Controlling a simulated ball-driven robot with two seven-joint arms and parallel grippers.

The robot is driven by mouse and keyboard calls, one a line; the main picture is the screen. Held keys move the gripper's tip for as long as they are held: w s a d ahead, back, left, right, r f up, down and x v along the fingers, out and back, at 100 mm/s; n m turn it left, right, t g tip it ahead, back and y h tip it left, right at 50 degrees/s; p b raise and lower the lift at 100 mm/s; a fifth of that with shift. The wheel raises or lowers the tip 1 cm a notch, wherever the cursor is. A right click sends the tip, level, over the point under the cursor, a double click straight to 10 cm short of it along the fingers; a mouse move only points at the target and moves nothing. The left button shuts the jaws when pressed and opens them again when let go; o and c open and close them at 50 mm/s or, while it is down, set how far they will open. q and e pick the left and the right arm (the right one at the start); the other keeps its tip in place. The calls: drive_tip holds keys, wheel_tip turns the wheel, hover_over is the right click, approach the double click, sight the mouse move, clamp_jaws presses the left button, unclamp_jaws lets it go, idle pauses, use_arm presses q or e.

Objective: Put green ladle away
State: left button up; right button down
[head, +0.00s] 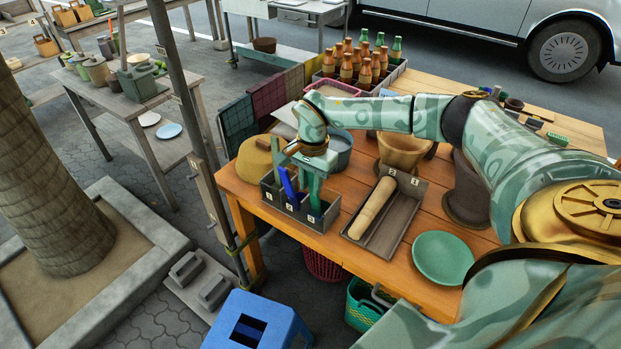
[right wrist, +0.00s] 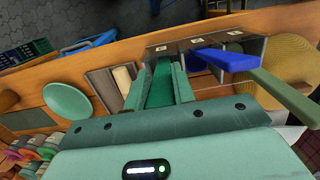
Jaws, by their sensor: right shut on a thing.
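My right gripper (head: 315,188) is above the right-hand compartment, marked 3, of a grey caddy (head: 268,202) on the wooden table. It is shut on the green ladle (head: 314,204), which stands roughly upright with its lower part behind the caddy's front wall. In the right wrist view the green ladle (right wrist: 160,85) shows between the two fingers (right wrist: 160,92), at the compartment's mouth. Its lower end is hidden. A blue utensil (head: 288,184) leans in the middle compartment; it also shows in the right wrist view (right wrist: 225,60). My left gripper is out of view.
Right of the caddy, a grey tray (head: 356,234) holds a wooden rolling pin (head: 372,207). A green plate (head: 443,258) lies near the front edge. A clay mortar (head: 404,152) and a grey-blue pot (head: 338,150) stand behind, with a bottle crate (head: 340,86) farther back.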

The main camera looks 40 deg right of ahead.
drive_tip(key=c, duration=1.1)
unclamp_jaws()
drive_tip(key=shift+r, duration=0.1)
wheel_tip(320, 180, up, 16)
drive_tip(key=d+p, duration=0.1)
drive_tip(key=p, duration=0.2)
drive_tip(key=shift+w, duration=0.2)
